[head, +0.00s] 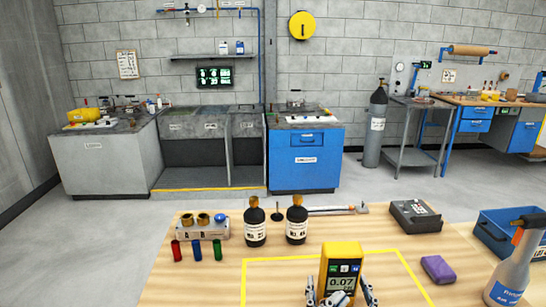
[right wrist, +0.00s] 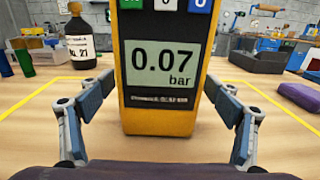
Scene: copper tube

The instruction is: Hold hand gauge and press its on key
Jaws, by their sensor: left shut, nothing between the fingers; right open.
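The hand gauge (head: 341,271) is a yellow block with a dark face, upright on the wooden table at its near side. Its lit display reads 0.07 bar, also in the right wrist view (right wrist: 160,62). A row of green, white and blue keys is above the display; the wrist view cuts off their tops. My right gripper (right wrist: 160,118) is open, with one finger on each side of the gauge and a visible gap at each side. It also shows at the bottom of the head view (head: 341,290). My left gripper is not in view.
A grey box (head: 415,215), purple block (head: 437,269), blue crate (head: 500,232) and spray bottle (head: 508,275) are on the right. Yellow tape (head: 255,261) outlines the gauge's area, otherwise clear.

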